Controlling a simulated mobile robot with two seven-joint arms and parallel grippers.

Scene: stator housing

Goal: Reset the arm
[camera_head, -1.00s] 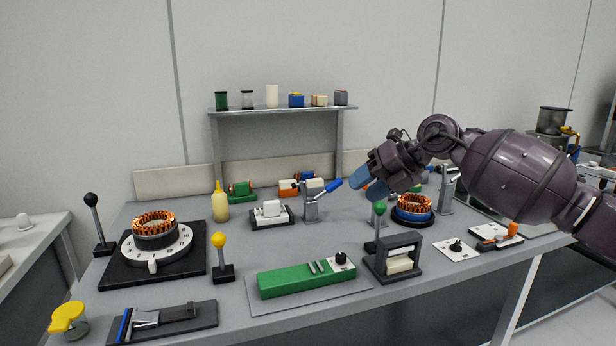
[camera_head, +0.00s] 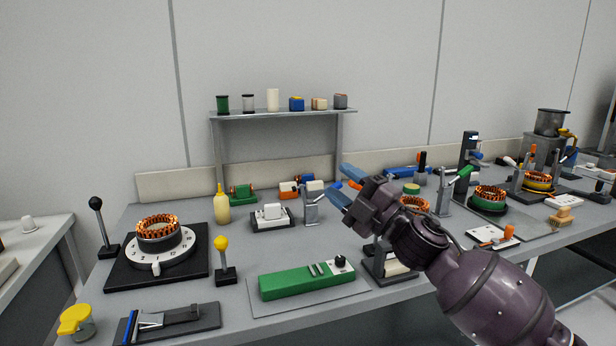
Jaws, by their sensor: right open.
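My right arm comes in from the lower right in the head view. Its gripper (camera_head: 345,188) has blue fingers and is open, with nothing seen between them. It is over the middle of the bench, close in the picture to the blue-handled toggle clamp (camera_head: 311,206); whether it touches the clamp I cannot tell. The arm hides part of a copper-wound stator (camera_head: 414,203) and part of the dark press-like block (camera_head: 376,262). My left gripper is not in view.
The grey bench (camera_head: 226,292) holds a stator on a white dial (camera_head: 158,243), a yellow-knobbed lever (camera_head: 223,262), a green box (camera_head: 307,281) and a yellow bottle (camera_head: 221,205). A shelf (camera_head: 277,113) stands behind. More stators (camera_head: 489,198) stand at the right.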

